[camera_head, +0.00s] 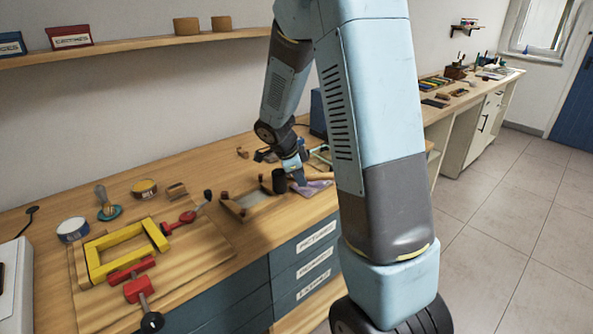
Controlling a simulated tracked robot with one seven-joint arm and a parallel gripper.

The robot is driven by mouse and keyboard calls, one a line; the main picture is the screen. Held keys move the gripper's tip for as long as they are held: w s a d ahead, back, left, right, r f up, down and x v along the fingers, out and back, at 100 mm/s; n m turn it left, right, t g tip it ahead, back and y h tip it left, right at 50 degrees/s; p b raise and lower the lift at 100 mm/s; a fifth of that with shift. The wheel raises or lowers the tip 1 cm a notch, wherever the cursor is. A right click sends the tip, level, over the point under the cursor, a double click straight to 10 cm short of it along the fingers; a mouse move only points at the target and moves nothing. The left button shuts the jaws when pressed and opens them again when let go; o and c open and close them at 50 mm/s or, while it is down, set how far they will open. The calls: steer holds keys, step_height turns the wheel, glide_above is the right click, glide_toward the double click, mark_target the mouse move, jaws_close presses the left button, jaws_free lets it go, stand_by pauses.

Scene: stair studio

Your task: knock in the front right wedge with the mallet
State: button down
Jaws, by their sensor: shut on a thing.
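My gripper (298,177) is at the end of my arm, low over the workbench, and small in the picture. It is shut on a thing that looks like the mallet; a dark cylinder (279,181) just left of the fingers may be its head. The handle is hard to make out. Just left of and below it, a pale panel (258,200) lies between wooden strips (234,209). Small brown blocks stand around the panel, and I cannot tell which one is the front right wedge. A purple cloth (315,187) lies to the right of the fingers.
A yellow frame (124,249) with red clamps (139,289) lies on a board at the left of the bench. Tins (73,229) and a brush (108,205) stand behind it. A shelf (130,47) runs above. My arm hides the bench's right part.

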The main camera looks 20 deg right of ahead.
steer(key=shift+r, duration=3.1)
steer(key=shift+w, duration=0.2)
